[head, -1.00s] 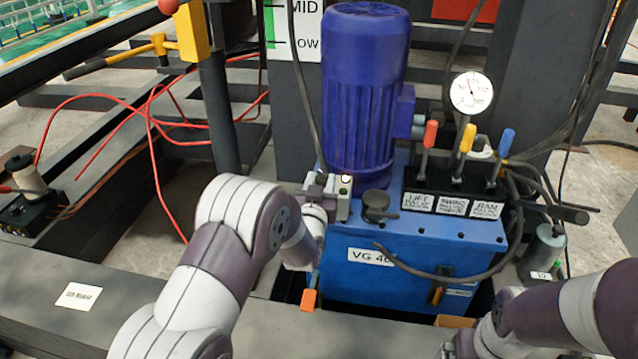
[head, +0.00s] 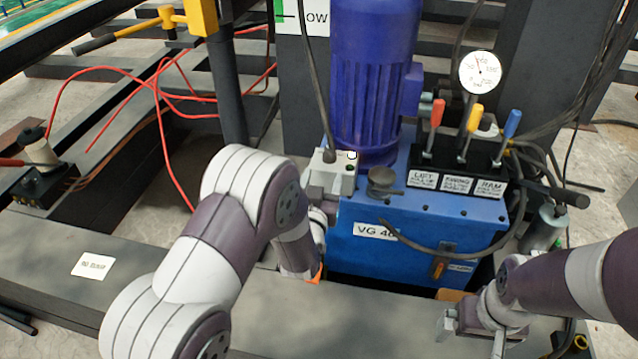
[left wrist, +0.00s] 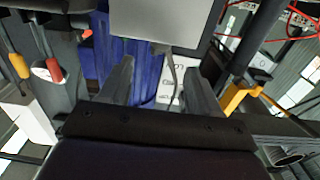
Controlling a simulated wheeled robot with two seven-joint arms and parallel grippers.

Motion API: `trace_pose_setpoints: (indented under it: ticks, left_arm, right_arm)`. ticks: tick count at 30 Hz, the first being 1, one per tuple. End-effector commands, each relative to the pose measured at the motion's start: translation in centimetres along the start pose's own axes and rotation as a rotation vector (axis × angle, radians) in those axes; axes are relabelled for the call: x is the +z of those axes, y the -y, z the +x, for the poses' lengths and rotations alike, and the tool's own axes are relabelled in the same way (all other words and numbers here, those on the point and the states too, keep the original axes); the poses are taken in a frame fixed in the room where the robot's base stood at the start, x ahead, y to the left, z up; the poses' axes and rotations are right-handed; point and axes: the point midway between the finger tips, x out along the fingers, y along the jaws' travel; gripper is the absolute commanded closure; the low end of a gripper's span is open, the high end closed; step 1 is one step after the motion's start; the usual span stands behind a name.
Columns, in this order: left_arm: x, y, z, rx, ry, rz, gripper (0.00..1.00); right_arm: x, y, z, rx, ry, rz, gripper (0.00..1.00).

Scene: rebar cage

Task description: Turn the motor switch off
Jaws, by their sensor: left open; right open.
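The motor switch box (head: 332,172) is a small light grey box on the blue pump unit (head: 375,240), at the left foot of the blue motor (head: 372,85). A small pale round part (head: 351,155) shows on it. In the left wrist view a grey box (left wrist: 165,18), apparently the same one, lies just beyond my left gripper (left wrist: 158,75). That gripper is open, with nothing between its fingers. My right gripper (head: 472,335) is open and empty, low in front of the unit.
Red, yellow and blue levers (head: 473,118) and a pressure gauge (head: 480,72) stand right of the motor. A black hose (head: 425,243) loops across the unit's front. A dark beam (head: 260,315) runs along the front. Red cables (head: 165,130) lie at left.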

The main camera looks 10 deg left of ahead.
Motion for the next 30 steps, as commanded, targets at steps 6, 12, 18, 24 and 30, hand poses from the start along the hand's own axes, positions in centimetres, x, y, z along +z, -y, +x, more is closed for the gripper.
trace_pose_setpoints:
  ticks: [6, 12, 18, 24, 30]
  left_arm:
    - [-0.2, 0.0, -4.3, 0.000, 0.000, 0.000, 0.37]
    - [0.0, 0.0, -5.3, -0.001, -0.002, 0.000, 0.37]
    - [0.0, 0.0, -5.2, -0.001, -0.001, 0.000, 0.37]
    - [0.3, 0.0, -5.2, -0.001, 0.013, -0.001, 0.37]
    - [8.9, -0.8, -8.5, 0.052, 0.506, 0.013, 0.37]
  right_arm:
    - [-0.2, 0.0, -1.6, 0.000, 0.000, 0.000, 0.00]
    - [-0.2, 0.0, -1.6, 0.000, 0.000, 0.000, 0.00]
    - [-0.2, 0.0, -1.6, 0.000, 0.000, 0.000, 0.00]
    - [-0.2, 0.0, -1.6, 0.000, 0.000, 0.000, 0.00]
    - [-0.2, 0.0, -1.6, 0.000, 0.000, 0.000, 0.00]
